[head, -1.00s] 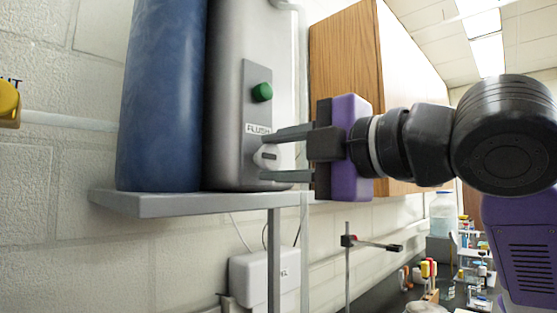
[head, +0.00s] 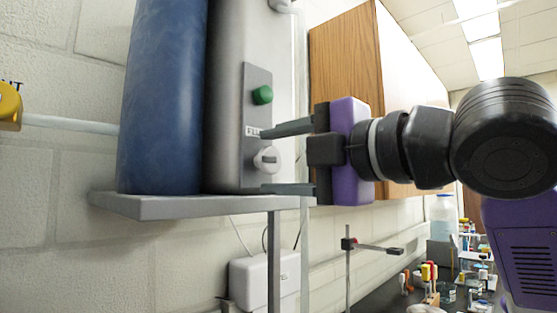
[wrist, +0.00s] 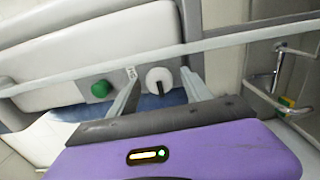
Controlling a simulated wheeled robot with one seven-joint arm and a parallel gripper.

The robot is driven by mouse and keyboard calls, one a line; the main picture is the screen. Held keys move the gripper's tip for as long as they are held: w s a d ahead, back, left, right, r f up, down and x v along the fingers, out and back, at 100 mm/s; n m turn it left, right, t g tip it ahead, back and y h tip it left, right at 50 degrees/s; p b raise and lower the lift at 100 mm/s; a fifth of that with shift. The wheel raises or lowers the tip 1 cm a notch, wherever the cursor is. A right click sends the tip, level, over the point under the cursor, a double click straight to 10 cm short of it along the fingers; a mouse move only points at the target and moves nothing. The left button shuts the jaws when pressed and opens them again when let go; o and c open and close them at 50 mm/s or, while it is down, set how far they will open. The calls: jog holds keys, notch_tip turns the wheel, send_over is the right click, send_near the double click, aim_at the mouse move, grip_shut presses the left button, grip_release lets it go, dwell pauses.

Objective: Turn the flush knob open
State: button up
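The flush knob (head: 266,160) is a round white knob low on the grey panel of an upright metal tank, just below a partly covered label. In the wrist view the knob (wrist: 159,80) shows a dark bar running from its middle toward my gripper. My gripper (head: 263,161) is open, with one finger above the knob and one below it. In the wrist view the fingers of my gripper (wrist: 160,90) stand on either side of the knob, with visible gaps. Nothing is held.
A green button (head: 262,95) sits above the knob on the same panel. A blue cylinder (head: 160,100) stands left of the metal tank (head: 228,90), both on a grey shelf (head: 150,206). A wooden cabinet (head: 345,75) is behind my gripper. A cluttered bench lies lower right.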

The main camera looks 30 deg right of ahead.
jog(key=shift+s, duration=0.1)
jog(key=b+v, duration=0.1)
jog(key=v, duration=0.6)
jog(key=shift+s+b, duration=0.3)
jog(key=shift+b, duration=0.1)
jog(key=shift+d, duration=0.15)
